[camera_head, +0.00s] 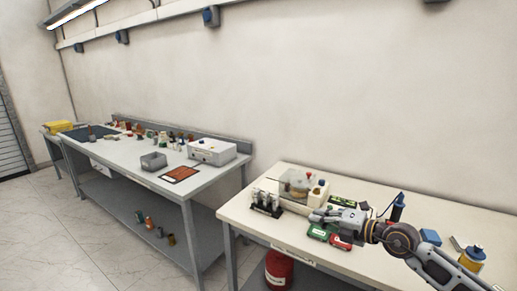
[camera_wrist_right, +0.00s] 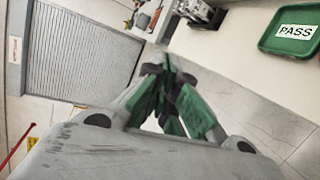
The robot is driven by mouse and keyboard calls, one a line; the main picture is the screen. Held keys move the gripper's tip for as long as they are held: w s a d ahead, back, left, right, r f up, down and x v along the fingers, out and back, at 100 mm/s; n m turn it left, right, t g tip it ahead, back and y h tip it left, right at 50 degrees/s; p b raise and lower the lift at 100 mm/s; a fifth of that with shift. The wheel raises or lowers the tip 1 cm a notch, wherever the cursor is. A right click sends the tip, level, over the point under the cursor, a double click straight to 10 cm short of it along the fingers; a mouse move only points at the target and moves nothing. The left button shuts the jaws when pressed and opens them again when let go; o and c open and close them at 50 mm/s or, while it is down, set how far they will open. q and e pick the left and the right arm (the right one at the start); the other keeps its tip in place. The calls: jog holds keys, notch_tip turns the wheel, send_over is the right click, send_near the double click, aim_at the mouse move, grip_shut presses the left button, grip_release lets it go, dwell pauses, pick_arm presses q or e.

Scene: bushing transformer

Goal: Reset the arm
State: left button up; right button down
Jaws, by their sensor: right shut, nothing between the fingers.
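My right gripper (camera_head: 318,216) reaches in from the right in the head view, above the right-hand table. Its fingers are shut and empty in the right wrist view (camera_wrist_right: 170,72). A green tray (camera_head: 320,231) and a red tray (camera_head: 340,242) lie on the table just below and beside the gripper in the head view. The green tray shows in the right wrist view with a PASS label (camera_wrist_right: 290,28). My left gripper is in neither view.
The right-hand table (camera_head: 440,213) holds a black rack (camera_head: 266,203) of small parts, a clear-sided box (camera_head: 296,187), a dark bottle (camera_head: 397,208) and a yellow bottle (camera_head: 472,259). A grey workbench (camera_head: 205,182) stands at left. A red container (camera_head: 279,269) sits below the table.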

notch_tip(320, 180, up, 6)
jog(key=s+a+m+t, duration=0.1)
jog(key=s+m+t, duration=0.2)
jog(key=m+t, duration=0.6)
jog(key=s+d+f+m+g+h, duration=0.4)
jog(key=d+f+m+h, duration=0.6)
jog(key=f+m+h, duration=0.5)
jog(key=s+f+m+g+y, duration=0.1)
jog(key=s+f+m+g, duration=0.2)
jog(key=s+f+g, duration=0.5)
jog(key=s+a+f+g+y, duration=0.2)
jog(key=s+a+f, duration=0.1)
jog(key=s+f, duration=0.3)
jog(key=s+a+f+g+y, duration=0.1)
jog(key=s+a+f+g, duration=0.15)
jog(key=s, duration=0.65)
notch_tip(320, 180, down, 33)
jog(key=s+d, duration=0.1)
jog(key=s, duration=0.1)
jog(key=s+d+f+g, duration=0.1)
jog(key=s+d+f, duration=0.2)
jog(key=s+f, duration=0.7)
jog(key=s+d+f+g, duration=0.1)
jog(key=s+d+f, duration=0.2)
jog(key=s+f, duration=0.7)
jog(key=shift+s+d, duration=0.2)
jog(key=shift+s, duration=0.4)
jog(key=shift+f, duration=0.1)
